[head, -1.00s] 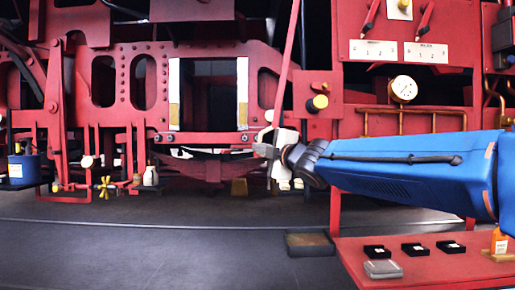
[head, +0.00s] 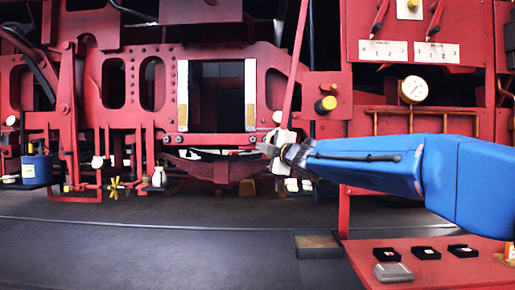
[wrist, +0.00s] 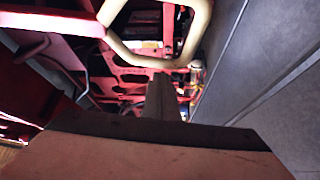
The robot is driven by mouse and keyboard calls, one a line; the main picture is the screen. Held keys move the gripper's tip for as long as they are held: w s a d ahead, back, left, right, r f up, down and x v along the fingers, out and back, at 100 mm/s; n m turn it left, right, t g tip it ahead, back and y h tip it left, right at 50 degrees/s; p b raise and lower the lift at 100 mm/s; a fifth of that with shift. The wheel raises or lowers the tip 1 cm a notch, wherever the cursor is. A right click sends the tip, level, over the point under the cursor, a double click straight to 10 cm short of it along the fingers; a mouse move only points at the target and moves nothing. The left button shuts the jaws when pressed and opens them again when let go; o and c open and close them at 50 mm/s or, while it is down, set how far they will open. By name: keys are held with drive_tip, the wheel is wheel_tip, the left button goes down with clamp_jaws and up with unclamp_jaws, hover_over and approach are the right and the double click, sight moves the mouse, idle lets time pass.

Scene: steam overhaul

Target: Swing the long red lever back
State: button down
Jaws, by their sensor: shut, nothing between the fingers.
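A long red lever (head: 296,70) slants down from the top of the head view to just above my gripper (head: 273,147). A pale piece (head: 284,138) shows at its lower end, beside the gripper. In the wrist view a red bar (wrist: 50,22) runs in from the left and meets a cream loop-shaped handle (wrist: 150,60). My gripper's fingers (wrist: 163,82) are together and empty, with their tips close to the loop's lower side. I cannot tell whether they touch it. The gripper partly hides the lever's lower end in the head view.
Red machinery with a pressure gauge (head: 413,89) and a yellow-ended knob (head: 326,104) stands behind and right of the lever. A red table (head: 420,277) with small black trays is at front right. A blue can (head: 37,166) is at far left.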

drive_tip(key=shift+d, duration=0.4)
